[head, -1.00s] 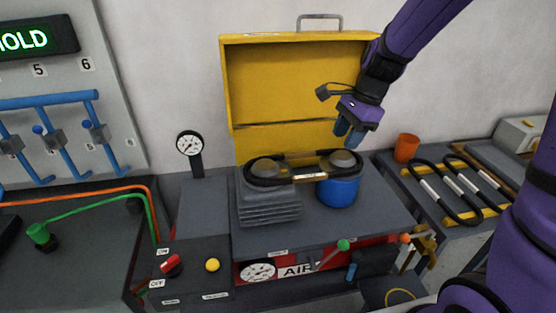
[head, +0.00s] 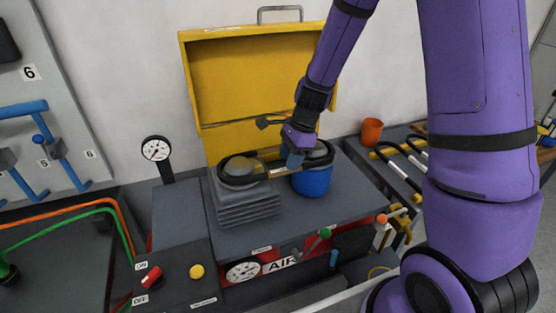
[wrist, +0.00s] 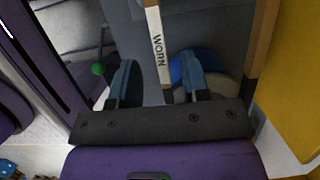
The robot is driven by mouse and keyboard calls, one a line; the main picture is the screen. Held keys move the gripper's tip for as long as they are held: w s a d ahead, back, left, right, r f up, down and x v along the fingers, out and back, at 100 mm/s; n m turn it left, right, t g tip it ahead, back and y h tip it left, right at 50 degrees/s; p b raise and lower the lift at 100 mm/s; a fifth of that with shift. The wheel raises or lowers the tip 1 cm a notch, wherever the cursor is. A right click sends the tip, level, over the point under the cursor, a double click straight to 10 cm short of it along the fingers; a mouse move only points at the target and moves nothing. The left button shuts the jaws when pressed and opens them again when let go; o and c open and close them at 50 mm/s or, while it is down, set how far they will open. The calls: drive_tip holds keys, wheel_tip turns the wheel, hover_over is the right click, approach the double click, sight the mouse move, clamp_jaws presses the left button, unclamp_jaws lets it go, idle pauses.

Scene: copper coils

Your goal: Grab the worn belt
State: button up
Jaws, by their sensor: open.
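The worn belt (head: 278,173) is a dark loop around two grey pulleys on top of the machine. Its near run has a pale label with tan edges. In the wrist view the label reads WORN on the belt (wrist: 158,48). My gripper (head: 293,160) is over the belt near the right pulley, and its blue fingers hide part of it. In the wrist view my open gripper (wrist: 155,82) has one finger on each side of the labelled run. I cannot tell whether either finger touches it.
The open yellow cover (head: 255,85) stands behind the belt. A blue cylinder (head: 312,182) is under the right pulley, and a ribbed grey block (head: 245,208) is under the left. Other belts (head: 400,165) lie on a bench at right. An orange cup (head: 371,131) stands there.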

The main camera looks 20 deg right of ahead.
drive_tip(key=shift+x, duration=1.4)
drive_tip(key=shift+c, duration=0.2)
clamp_jaws()
drive_tip(key=shift+r, duration=0.2)
